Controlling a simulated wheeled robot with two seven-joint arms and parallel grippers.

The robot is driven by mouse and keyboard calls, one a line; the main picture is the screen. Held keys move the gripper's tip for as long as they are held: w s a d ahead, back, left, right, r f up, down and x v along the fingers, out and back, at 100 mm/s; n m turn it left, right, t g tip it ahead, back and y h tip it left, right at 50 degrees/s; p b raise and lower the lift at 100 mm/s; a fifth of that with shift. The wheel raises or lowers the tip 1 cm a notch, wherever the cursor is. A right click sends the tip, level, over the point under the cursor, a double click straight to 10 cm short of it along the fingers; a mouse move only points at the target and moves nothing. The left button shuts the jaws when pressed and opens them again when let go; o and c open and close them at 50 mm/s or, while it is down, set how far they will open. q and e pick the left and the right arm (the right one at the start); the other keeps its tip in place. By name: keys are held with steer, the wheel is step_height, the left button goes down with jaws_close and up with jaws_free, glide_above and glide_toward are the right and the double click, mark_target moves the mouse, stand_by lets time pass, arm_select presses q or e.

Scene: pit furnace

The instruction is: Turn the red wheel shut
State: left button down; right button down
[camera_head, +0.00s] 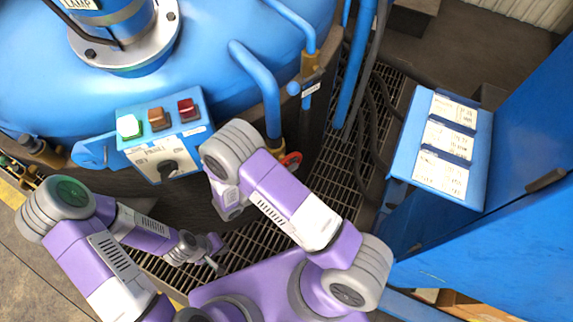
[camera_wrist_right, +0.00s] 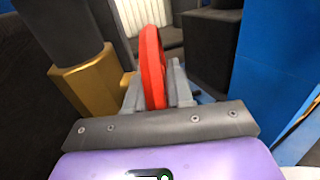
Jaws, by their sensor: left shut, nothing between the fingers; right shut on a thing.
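The red wheel (camera_head: 291,160) shows only in part in the head view, just past my right arm, beside the blue pipe. In the right wrist view the red wheel (camera_wrist_right: 152,68) stands edge-on between the fingers of my right gripper (camera_wrist_right: 158,88), which is shut on its rim. In the head view the right gripper's fingers are hidden behind my own arm. My left gripper (camera_head: 217,266) is shut and empty, low over the floor grating, apart from the wheel.
A blue tank (camera_head: 200,60) fills the upper left, with a button panel (camera_head: 160,140) on its front. A brass fitting (camera_wrist_right: 85,82) is left of the wheel. A blue cabinet (camera_head: 510,180) with a label board (camera_head: 442,150) stands at right. Floor grating (camera_head: 325,190) lies between.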

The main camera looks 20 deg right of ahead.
steer(key=shift+r+g+y+p, duration=0.2)
steer(key=shift+y+p, duration=0.65)
steer(key=shift+p, duration=0.15)
steer(key=shift+r+g+y+p, duration=0.15)
steer(key=shift+g+y+p, duration=0.05)
steer(key=shift+y+p, duration=1.6)
steer(key=shift+y, duration=0.05)
steer(key=shift+f+y+p, duration=0.1)
steer(key=shift+y+p, duration=0.35)
steer(key=shift+y, duration=0.25)
steer(key=shift+g, duration=0.3)
steer(key=c, duration=1.1)
jaws_free()
steer(key=shift+p+v, duration=0.85)
steer(key=shift+v, duration=2.9)
